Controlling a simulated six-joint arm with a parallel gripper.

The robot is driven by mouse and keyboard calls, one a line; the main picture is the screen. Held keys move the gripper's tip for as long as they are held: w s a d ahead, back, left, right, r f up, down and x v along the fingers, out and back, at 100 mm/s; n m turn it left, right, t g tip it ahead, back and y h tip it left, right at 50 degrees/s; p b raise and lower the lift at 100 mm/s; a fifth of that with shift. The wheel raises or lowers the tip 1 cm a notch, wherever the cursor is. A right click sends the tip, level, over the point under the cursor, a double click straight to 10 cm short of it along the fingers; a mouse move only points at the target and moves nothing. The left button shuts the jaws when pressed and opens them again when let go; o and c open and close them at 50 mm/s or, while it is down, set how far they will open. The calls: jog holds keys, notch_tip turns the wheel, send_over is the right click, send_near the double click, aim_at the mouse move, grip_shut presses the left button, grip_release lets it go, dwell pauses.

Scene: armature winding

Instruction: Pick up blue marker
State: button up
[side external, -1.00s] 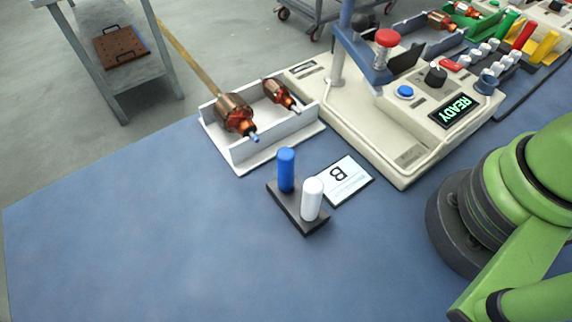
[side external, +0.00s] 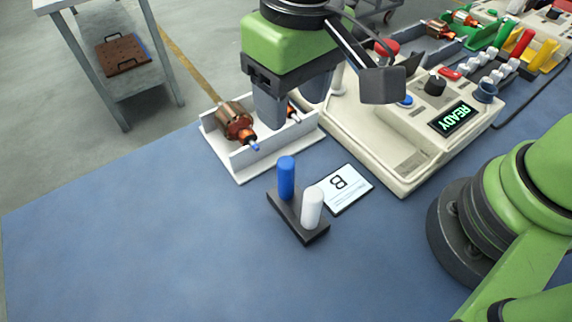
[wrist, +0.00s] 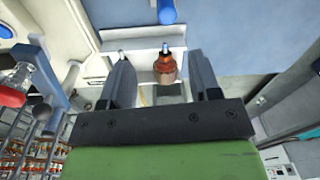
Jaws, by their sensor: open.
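The blue marker (side external: 286,178) stands upright in a small black holder (side external: 298,226) on the blue mat, beside a white marker (side external: 312,208). The blue marker also shows at the top edge of the wrist view (wrist: 166,12), beyond my fingertips. My gripper (side external: 290,112) is above the white two-slot tray, behind the holder and apart from the blue marker. In the wrist view, the jaws (wrist: 158,62) are open with nothing held; a copper armature shows between and below them.
The white tray (side external: 241,175) holds copper armatures (side external: 236,126); my gripper partly hides one. A card marked B (side external: 345,190) lies right of the holder. The beige winding machine (side external: 400,165) with its READY display stands at the right. The mat at front left is clear.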

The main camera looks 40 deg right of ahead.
aim_at(283, 162)
jog(key=shift+n, duration=0.3)
jog(key=f, duration=0.2)
jog(key=a+f, duration=0.1)
jog(key=f, duration=0.2)
jog(key=a+f, duration=0.1)
jog(key=f, duration=0.1)
jog(key=shift+s+f, duration=0.15)
jog(key=shift+s, duration=0.15)
jog(key=shift+s+d+f, duration=0.1)
jog(key=shift+d+f, duration=0.05)
jog(key=shift+f, duration=1.25)
jog(key=shift+d+f, duration=0.1)
jog(key=shift+f, duration=1.25)
jog(key=c, duration=1)
